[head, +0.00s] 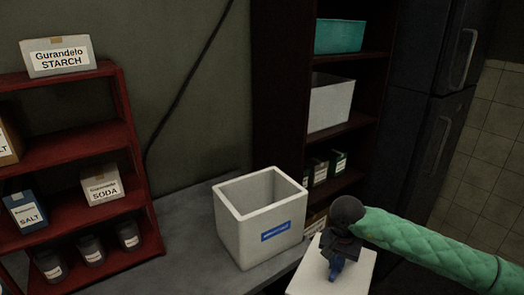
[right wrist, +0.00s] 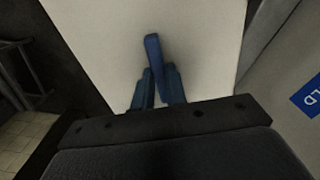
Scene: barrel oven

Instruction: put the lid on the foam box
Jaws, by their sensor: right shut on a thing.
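The foam box (head: 235,225) is a white, open-topped box with a blue label on its front, standing upright on the grey counter in the head view. Its wall and label also show at the right edge of the right wrist view (right wrist: 283,70). The lid (head: 302,278) is a flat white slab in front of and to the right of the box, apart from it. It fills the upper middle of the right wrist view (right wrist: 100,35). My right gripper (head: 337,266) is above the lid, its blue fingers shut on a blue handle (right wrist: 152,50) on the lid. My left gripper is out of view.
A red shelf (head: 75,150) with labelled boxes and dark jars stands at the left. A dark shelf (head: 350,123) with bins stands behind the box to the right, beside a dark fridge (head: 425,125). The grey counter (head: 175,245) is bare left of the box.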

